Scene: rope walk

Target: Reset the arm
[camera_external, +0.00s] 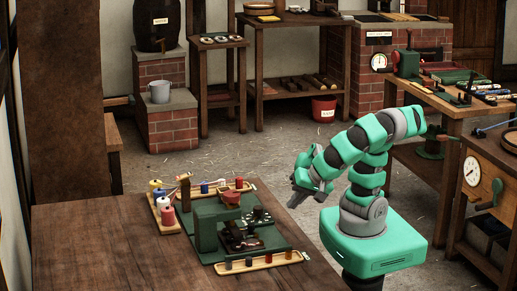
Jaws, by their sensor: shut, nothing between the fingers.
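My green arm stands at the right end of the near wooden table, bent over at its elbow. My gripper (306,190) hangs in the air at the arm's left end, near the table's right edge. It is shut and holds nothing. It is apart from the green machine (205,226) on the table, which sits to its left. The fingertips are small and partly dark in this view.
The near table (95,245) carries the machine, a tray of small coloured pieces (262,264) in front and spools (168,216) at the left. A workbench (450,115) with tools stands at the right. A red bucket (324,108) sits on the floor behind.

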